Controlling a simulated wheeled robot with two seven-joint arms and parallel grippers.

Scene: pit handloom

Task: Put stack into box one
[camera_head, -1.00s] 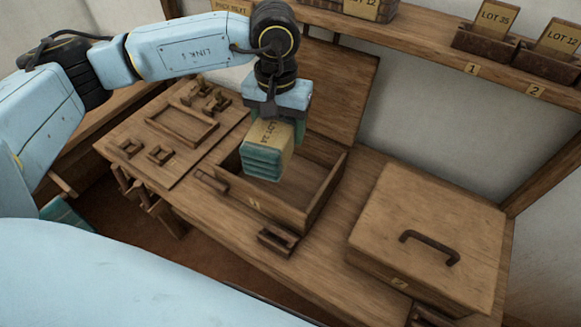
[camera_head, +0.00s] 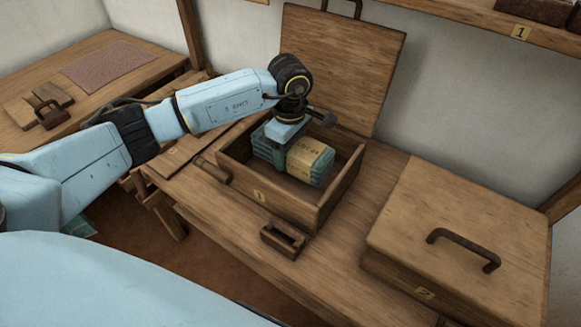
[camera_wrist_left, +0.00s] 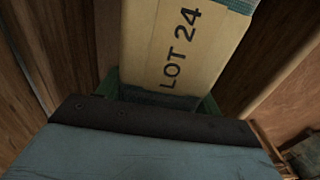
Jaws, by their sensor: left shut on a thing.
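The stack (camera_head: 308,160) is a green bundle with a tan band printed LOT 24. My left gripper (camera_head: 283,152) reaches down into the box and is shut on the stack. In the left wrist view the banded stack (camera_wrist_left: 180,45) extends from between the fingers, with the box's wooden walls around it. Whether the stack touches the box floor is hard to tell. The lid (camera_head: 342,60) of box one stands open behind it. My right gripper is out of view.
A closed box two (camera_head: 455,230) with a dark handle stands to the right. A small wooden holder (camera_head: 283,240) sits in front of box one. A shelf (camera_head: 470,18) runs along the back wall. A side table (camera_head: 95,75) with a reddish mat is at the left.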

